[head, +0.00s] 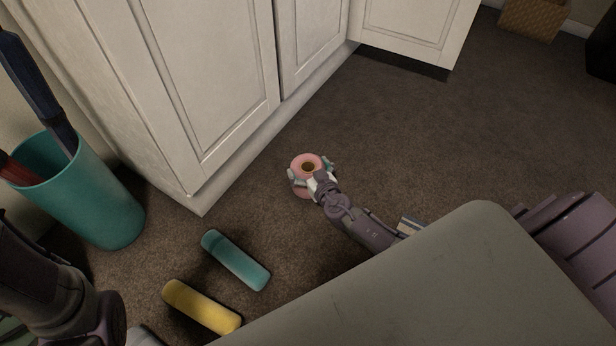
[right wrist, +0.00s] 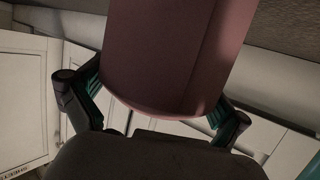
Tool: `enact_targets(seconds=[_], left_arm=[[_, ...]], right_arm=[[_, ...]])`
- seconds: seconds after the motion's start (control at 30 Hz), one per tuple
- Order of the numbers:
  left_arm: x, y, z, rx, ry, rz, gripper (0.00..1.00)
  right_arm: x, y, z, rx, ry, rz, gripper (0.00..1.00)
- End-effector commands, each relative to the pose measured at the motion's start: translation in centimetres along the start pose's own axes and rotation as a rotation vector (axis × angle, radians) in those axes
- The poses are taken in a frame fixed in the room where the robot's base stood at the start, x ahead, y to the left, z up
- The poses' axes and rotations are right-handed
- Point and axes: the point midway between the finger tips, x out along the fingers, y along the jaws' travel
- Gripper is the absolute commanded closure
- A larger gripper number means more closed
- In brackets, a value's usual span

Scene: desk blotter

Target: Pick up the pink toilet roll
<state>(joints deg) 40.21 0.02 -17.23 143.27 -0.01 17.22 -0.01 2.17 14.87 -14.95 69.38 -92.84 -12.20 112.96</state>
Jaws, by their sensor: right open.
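The pink toilet roll (head: 307,160) stands upright on the dark carpet, close to the white cabinet, in the head view. Its round top and brown core hole show. My right gripper (head: 312,175) is at the roll, with its fingers on either side of it. In the right wrist view the pink roll (right wrist: 171,50) fills the space between the two teal-padded fingers of the gripper (right wrist: 160,105). The jaws are open around it; whether the pads touch it I cannot tell. In the head view, part of my left arm shows at the lower left, but its gripper does not.
White cabinets (head: 190,90) stand behind the roll, one door (head: 415,30) swung open. A teal bin (head: 85,195) with long items is at the left. A teal block (head: 236,260) and a yellow block (head: 202,306) lie on the carpet.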

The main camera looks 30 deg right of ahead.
Motion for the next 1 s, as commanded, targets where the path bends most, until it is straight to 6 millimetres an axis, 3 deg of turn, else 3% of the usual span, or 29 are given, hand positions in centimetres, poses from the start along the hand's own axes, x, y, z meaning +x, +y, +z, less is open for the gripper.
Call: enact_targets(seconds=[0.07,0.3,0.37,0.73,0.9,1.0], left_arm=[[0.0,0.0,0.0,0.000,0.000,0.000,0.60],[0.0,0.0,0.0,0.000,-0.001,0.000,0.60],[0.0,0.0,0.0,0.000,-0.001,0.000,0.60],[0.6,-0.2,0.3,0.000,-0.002,-0.001,0.60],[1.8,-0.6,1.1,-0.001,-0.011,-0.006,0.60],[0.4,-1.0,2.8,-0.007,-0.071,-0.026,0.60]], right_arm=[[0.0,0.0,0.0,0.000,0.000,0.000,0.00],[-0.1,0.0,0.0,0.000,0.000,0.000,0.40],[-0.1,0.0,0.0,0.000,0.001,0.000,0.47],[-0.3,0.0,-0.8,0.001,0.001,0.001,0.48],[-0.9,0.0,-2.9,0.002,0.001,0.001,0.48],[-1.5,0.0,-4.5,0.002,0.002,0.001,0.48]])
